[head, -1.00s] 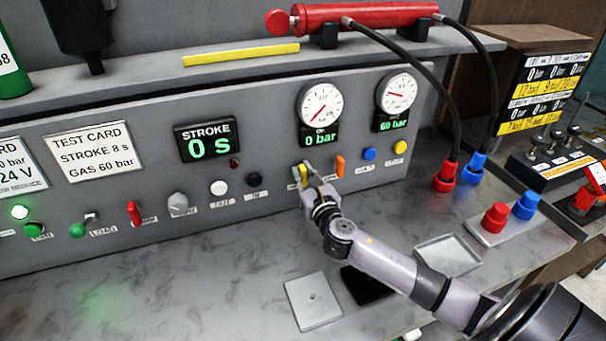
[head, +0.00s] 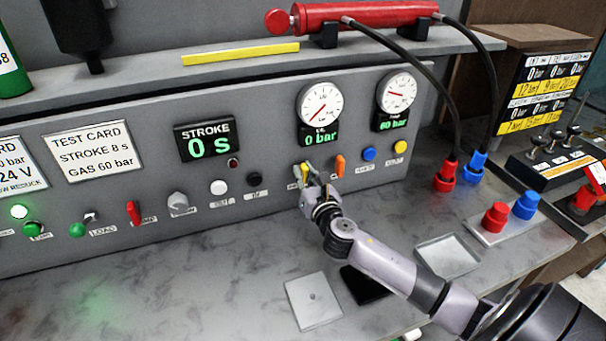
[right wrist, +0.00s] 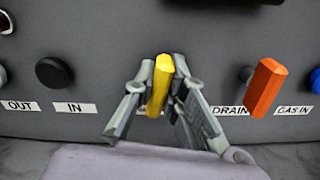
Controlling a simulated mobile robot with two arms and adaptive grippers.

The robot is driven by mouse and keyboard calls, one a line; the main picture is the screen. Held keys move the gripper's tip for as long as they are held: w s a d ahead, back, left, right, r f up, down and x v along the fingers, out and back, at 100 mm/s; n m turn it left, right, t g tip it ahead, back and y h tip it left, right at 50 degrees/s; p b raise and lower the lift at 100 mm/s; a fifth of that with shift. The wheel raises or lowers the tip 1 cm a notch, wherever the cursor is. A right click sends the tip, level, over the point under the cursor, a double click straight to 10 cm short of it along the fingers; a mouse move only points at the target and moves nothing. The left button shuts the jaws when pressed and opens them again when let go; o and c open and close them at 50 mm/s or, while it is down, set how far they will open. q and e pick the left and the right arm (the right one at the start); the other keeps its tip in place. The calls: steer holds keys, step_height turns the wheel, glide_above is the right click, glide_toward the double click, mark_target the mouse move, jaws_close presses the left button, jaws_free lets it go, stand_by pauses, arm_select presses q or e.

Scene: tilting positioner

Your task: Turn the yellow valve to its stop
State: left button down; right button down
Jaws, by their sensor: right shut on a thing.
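The yellow valve (head: 304,169) is a lever handle on the grey panel, below the 0 bar gauge. In the right wrist view the yellow valve (right wrist: 160,84) stands close to upright, its top leaning slightly right. My right gripper (head: 312,182) is at the valve, with its fingers on both sides of the handle. In the right wrist view my right gripper (right wrist: 158,80) is shut on the yellow handle. The handle's base and its label are partly hidden by the fingers. My left gripper is not in view.
An orange lever (right wrist: 265,88) labelled GAS IN or DRAIN stands close right of the valve. A black button (right wrist: 54,72) is to its left. The gauge (head: 320,106) above reads 0 bar. A grey plate (head: 313,301) and tray (head: 448,256) lie on the bench.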

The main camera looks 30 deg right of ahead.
steer(key=m, duration=0.4)
steer(key=shift+d+m, duration=0.1)
steer(key=shift+m, duration=0.2)
steer(key=m, duration=0.3)
steer(key=shift+d+f+m+b, duration=0.1)
steer(key=shift+m+b, duration=0.2)
steer(key=shift+m, duration=0.1)
steer(key=m, duration=0.3)
steer(key=shift+f, duration=0.1)
steer(key=shift+f+m, duration=0.1)
steer(key=shift+m, duration=1.9)
steer(key=c, duration=1.6)
jaws_free()
steer(key=shift+s, duration=0.1)
